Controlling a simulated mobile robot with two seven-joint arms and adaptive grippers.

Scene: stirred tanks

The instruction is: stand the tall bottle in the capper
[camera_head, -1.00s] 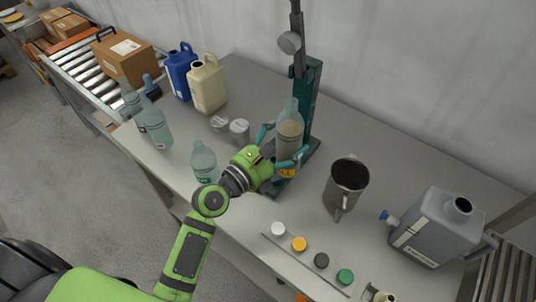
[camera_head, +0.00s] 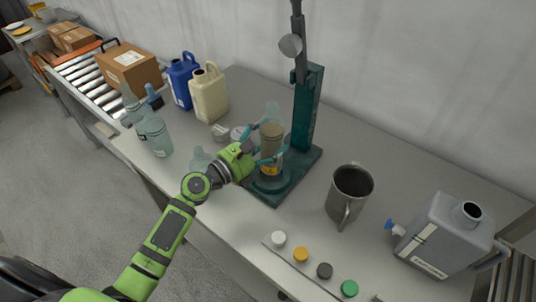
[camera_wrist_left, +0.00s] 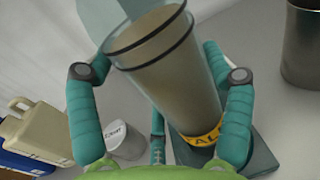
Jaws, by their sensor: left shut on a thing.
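The tall bottle (camera_head: 271,138) is clear, with brownish-grey contents and a yellow label low down. My left gripper (camera_head: 262,156) is shut on its side; in the wrist view the fingers flank the bottle (camera_wrist_left: 170,65). The capper (camera_head: 306,110) is a dark teal stand with a post, a grey upper rod and a flat base (camera_head: 303,170). The bottle is roughly upright at the front left of the post, and its lower end overlaps a round seat (camera_head: 268,186) on the base. I cannot tell whether it touches the seat. My right gripper is not in view.
A steel jug (camera_head: 349,190) and a grey canister (camera_head: 445,235) stand to the right. Several coloured caps (camera_head: 301,255) lie at the front edge. Other bottles (camera_head: 157,136), a cream jug (camera_head: 208,92) and a blue jug (camera_head: 182,80) stand left. A wall is behind.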

